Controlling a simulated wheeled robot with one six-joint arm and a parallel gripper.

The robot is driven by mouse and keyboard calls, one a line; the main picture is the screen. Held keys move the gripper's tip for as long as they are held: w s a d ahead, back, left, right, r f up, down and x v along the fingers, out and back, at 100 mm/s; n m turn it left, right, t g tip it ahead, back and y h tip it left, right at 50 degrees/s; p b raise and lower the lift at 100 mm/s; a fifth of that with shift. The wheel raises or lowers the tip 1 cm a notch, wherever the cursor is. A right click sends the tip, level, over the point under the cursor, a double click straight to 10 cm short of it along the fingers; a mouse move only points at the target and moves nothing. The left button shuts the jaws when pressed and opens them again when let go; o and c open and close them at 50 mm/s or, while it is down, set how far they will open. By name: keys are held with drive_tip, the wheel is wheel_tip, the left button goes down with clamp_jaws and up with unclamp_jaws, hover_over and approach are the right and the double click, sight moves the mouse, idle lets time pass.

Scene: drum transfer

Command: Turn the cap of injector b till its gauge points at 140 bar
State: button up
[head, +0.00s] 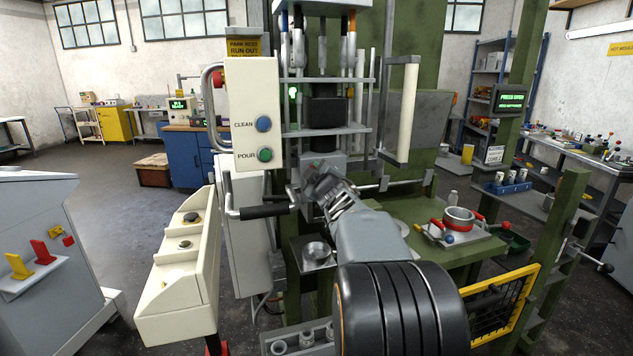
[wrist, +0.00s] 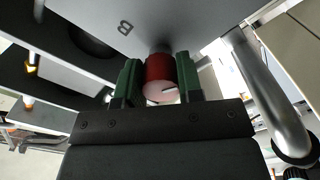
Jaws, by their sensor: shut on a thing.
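In the wrist view the red cap (wrist: 159,68) sits under a grey block (wrist: 175,22) marked with the letter B. The cap's pale pink end face carries a dark line. My gripper (wrist: 158,83) has its green finger pads on both sides of the cap and is shut on it. In the head view my gripper (head: 324,190) reaches up to the grey block (head: 322,166) below the dark column of the press. The cap is mostly hidden there by the fingers. I cannot make out a gauge needle or a bar reading in either view.
A panel with CLEAN and POUR buttons (head: 254,112) stands left of the block. A black-gripped lever (head: 264,211) is close beside my gripper. A metal bowl (head: 316,251) sits below. A thick grey tube (wrist: 268,95) runs close by on the right in the wrist view.

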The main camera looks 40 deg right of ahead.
drive_tip(key=shift+n+b, duration=0.5)
drive_tip(key=shift+n, duration=0.6)
drive_tip(key=o, duration=0.9)
